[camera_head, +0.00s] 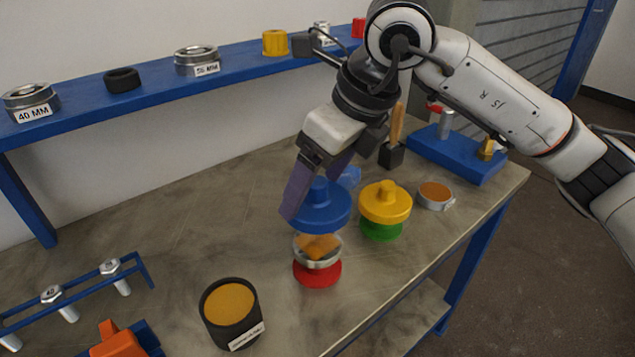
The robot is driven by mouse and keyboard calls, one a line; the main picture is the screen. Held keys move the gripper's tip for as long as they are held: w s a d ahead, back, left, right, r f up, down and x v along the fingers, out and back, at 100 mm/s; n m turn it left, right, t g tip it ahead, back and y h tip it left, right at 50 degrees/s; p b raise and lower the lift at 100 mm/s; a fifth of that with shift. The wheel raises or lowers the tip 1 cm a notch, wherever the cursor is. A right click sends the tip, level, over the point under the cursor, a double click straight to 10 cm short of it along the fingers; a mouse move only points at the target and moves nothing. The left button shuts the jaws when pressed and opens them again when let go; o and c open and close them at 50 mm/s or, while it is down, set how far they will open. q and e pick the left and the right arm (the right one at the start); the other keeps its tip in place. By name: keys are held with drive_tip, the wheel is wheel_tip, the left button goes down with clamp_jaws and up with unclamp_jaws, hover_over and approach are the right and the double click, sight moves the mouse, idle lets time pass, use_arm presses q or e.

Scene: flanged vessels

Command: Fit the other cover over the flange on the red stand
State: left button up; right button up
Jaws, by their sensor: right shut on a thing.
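My right gripper (318,192) is shut on a blue cover (320,218), which it holds above the red stand. The red stand (317,274) carries a silver flange (312,256) with an orange-tan top. The blue cover is over the flange, with a visible gap between them in this view. A yellow cover (386,203) with a knob sits on the green stand (382,230) to the right. My left gripper is not in view.
A black cup (229,308) with a tan top stands at front left, and a silver ring (435,195) at right. A blue block with fittings (458,152) stands at the back right. A blue shelf (150,95) runs along the wall. The table's middle left is clear.

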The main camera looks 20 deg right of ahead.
sight(317, 205)
drive_tip(key=shift+f+b, duration=0.55)
drive_tip(key=shift+f, duration=0.15)
drive_tip(key=shift+f+b, duration=0.75)
drive_tip(key=shift+f, duration=0.05)
drive_tip(key=shift+f+b, duration=0.7)
drive_tip(key=shift+f, duration=0.05)
use_arm(q)
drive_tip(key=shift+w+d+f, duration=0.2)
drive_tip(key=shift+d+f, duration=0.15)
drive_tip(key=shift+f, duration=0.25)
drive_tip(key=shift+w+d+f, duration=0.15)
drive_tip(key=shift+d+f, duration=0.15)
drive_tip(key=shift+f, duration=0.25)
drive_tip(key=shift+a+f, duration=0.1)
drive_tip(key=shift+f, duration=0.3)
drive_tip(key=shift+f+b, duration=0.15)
drive_tip(key=shift+b, duration=0.15)
use_arm(e)
drive_tip(key=shift+f, duration=0.15)
